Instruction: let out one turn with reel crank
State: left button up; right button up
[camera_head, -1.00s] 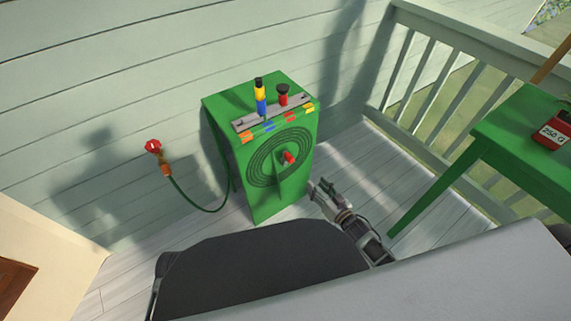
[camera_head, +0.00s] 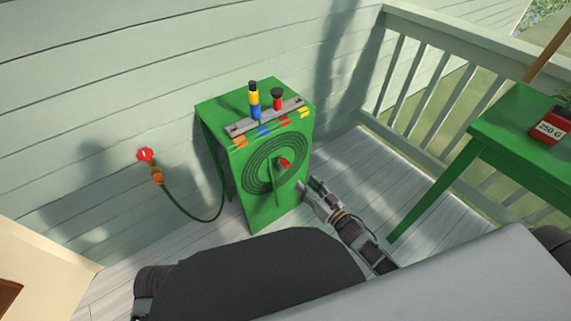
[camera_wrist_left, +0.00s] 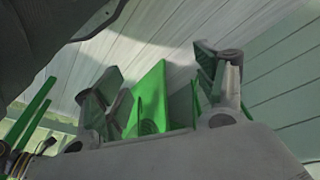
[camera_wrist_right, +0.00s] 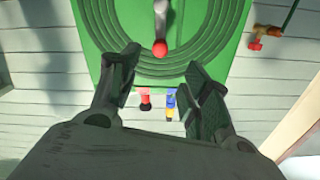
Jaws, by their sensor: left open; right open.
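The green hose reel cabinet (camera_head: 262,207) stands on the deck by the wall, with a dark coiled hose on its front face. The reel crank (camera_head: 284,163) has a red knob and sits at the coil's middle. In the right wrist view the crank's red knob (camera_wrist_right: 160,48) shows just beyond and between my fingers. My right gripper (camera_head: 311,184) is open and empty, close to the cabinet's front right side; its fingers also show in the right wrist view (camera_wrist_right: 163,80). My left gripper (camera_wrist_left: 160,75) is open and empty in the left wrist view, with the green cabinet beyond it.
A rail on the cabinet top holds a yellow-blue nozzle (camera_head: 254,99) and a red-black one (camera_head: 277,99). A hose runs left to a red wall tap (camera_head: 145,155). A green table (camera_head: 500,122) with a red box (camera_head: 549,128) stands right, before a railing.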

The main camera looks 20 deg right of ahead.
aim_at(289, 167)
jog(key=shift+b+x, duration=1.15)
jog(key=shift+x, duration=3.2)
jog(key=shift+b+x, duration=0.4)
jog(key=shift+x, duration=1.85)
pick_arm(q)
jog(key=shift+w+d+f+t+h, duration=0.15)
jog(key=shift+d+t+h, duration=0.05)
jog(key=shift+d+t, duration=0.15)
jog(key=shift+w+d+f+t+h, duration=0.1)
jog(key=shift+w+d+t+h, duration=0.05)
jog(key=shift+d+t+h, duration=0.15)
pick_arm(e)
jog(key=shift+w, duration=0.1)
pick_arm(q)
jog(key=shift+s, duration=0.1)
jog(key=shift+d+r, duration=0.1)
jog(key=shift+r, duration=0.05)
pick_arm(e)
grip_shut()
